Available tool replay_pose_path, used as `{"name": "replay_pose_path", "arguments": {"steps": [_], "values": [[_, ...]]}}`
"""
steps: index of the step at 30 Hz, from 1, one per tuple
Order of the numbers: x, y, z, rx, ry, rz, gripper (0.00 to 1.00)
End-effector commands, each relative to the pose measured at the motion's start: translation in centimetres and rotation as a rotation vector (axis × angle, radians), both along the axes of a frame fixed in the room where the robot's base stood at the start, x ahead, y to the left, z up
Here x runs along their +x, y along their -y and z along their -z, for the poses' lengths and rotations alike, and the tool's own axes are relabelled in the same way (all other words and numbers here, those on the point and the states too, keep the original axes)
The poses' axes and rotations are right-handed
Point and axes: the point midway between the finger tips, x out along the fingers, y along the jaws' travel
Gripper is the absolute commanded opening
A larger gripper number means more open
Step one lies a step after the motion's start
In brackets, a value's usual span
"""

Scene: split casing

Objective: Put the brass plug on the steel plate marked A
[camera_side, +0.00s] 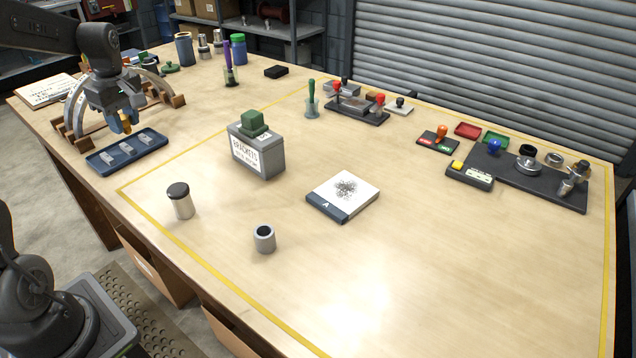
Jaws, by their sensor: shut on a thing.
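My gripper (121,122) is at the upper left, pointing down and shut on the brass plug (126,124). Only a small golden part of the plug shows between the blue fingers. Plug and gripper appear just above or behind the back edge of a dark blue tray (112,168); I cannot tell the exact gap. The plate marked A (359,204) lies flat near the middle of the table, far to the right of my gripper. Its top is pale with a dark speckled patch, and a dark front strip bears the letter A.
A grey brackets box (270,160) with a green block (253,123) on top stands between gripper and plate. A black-capped cylinder (181,204) and an open grey cup (264,240) stand in front. A grey arch (74,104) is close behind my gripper.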

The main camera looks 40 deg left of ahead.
Motion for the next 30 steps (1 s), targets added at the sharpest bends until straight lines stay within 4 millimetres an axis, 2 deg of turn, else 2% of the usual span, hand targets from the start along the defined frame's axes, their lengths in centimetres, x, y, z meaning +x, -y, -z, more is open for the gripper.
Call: {"name": "replay_pose_path", "arguments": {"steps": [3,7,17,20,23,27,30], "values": [[0.1,0.0,-2.4,0.004,0.005,0.000,0.04],[0.1,0.0,-4.6,0.004,0.004,0.000,0.04],[5.7,3.8,-4.7,-0.011,-0.001,0.342,0.04],[8.2,5.9,-4.8,-0.012,-0.002,0.506,0.04],[11.2,9.0,-4.9,-0.014,-0.002,0.709,0.04],[15.3,14.8,-4.9,-0.015,-0.003,1.041,0.04],[17.5,19.2,-4.8,-0.013,-0.003,1.266,0.04]]}}
